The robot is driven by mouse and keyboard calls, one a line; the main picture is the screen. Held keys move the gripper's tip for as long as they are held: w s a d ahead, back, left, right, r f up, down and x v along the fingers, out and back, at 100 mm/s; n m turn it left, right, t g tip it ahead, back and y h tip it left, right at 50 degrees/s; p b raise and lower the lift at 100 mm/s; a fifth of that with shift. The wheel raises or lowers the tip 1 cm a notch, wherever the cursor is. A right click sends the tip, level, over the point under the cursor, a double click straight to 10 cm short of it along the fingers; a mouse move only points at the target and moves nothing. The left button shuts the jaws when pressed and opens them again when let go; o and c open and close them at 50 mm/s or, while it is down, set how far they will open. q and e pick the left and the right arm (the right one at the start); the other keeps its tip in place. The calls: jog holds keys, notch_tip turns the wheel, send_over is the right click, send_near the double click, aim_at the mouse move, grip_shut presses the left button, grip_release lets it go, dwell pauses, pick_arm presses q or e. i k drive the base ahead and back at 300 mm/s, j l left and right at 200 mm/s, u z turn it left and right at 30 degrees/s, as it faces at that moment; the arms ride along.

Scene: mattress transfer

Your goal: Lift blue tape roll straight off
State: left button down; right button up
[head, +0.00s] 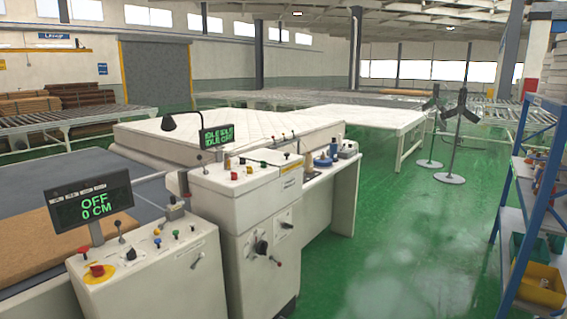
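A small blue roll (322,162), likely the blue tape roll, sits on the white bench top (317,175) just behind the tall white control cabinet (243,225). Something slim and dark rises above it, but it is too small to tell whether it is a spindle through the roll. A tan bottle-like item (309,163) stands to its left and a small grey device (347,149) to its right. Neither of my grippers is in view.
A white mattress (215,135) lies behind the cabinets. A blue shelf rack (533,200) with bins is at right. Green floor (410,250) between is clear; two fan stands (455,140) are farther back.

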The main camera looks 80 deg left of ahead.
aim_at(321, 161)
jog(key=j+u, duration=0.1)
jog(key=u, duration=2.2)
jog(key=i+l+z, duration=0.15)
jog(key=i+z, duration=0.3)
jog(key=i, duration=3.75)
jog(key=j+u, duration=0.05)
jog(key=j, duration=0.05)
